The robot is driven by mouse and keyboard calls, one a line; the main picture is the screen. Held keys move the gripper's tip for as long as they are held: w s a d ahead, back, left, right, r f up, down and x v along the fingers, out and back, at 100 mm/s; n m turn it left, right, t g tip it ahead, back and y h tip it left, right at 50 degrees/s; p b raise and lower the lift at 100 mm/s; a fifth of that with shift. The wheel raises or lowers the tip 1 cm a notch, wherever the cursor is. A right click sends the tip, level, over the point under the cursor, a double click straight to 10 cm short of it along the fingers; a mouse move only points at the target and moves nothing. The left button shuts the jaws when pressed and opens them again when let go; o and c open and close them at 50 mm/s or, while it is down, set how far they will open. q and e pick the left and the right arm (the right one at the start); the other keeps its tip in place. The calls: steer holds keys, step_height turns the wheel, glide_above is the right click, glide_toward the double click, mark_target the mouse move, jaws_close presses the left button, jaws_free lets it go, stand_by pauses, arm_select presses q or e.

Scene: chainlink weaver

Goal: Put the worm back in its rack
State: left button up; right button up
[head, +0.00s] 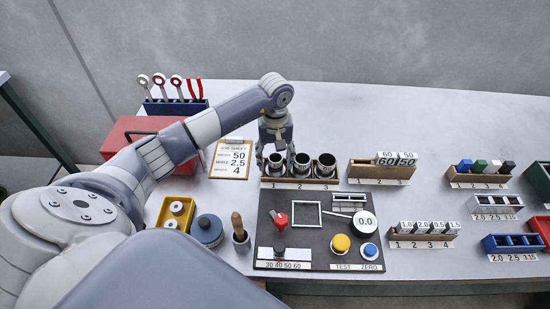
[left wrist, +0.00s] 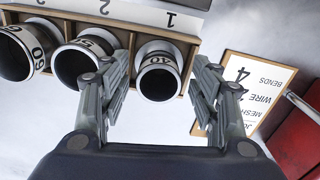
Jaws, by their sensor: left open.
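A wooden rack (head: 300,184) numbered 1, 2, 3 holds three dark, hollow metal cylinders, apparently the worms. In the left wrist view, the cylinder marked 40 (left wrist: 160,52) stands in slot 1 of the rack (left wrist: 120,17). The one marked 50 (left wrist: 92,46) is in slot 2, and the one marked 60 (left wrist: 34,34) is in slot 3. My left gripper (head: 275,156) is over slot 1. In the left wrist view its open fingers (left wrist: 162,75) are on either side of the 40 cylinder; contact cannot be told. My right gripper is not in view.
A dark board (head: 350,245) with a red clamp, square frame, dial and buttons lies in front of the rack. A wooden rack with number plates (head: 380,172) stands right. A clipboard (head: 231,159) and red toolbox (head: 125,135) are left.

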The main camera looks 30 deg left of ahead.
arm_select(q)
step_height(320, 180, up, 12)
stand_by(0.4)
steer(key=shift+f, duration=0.15)
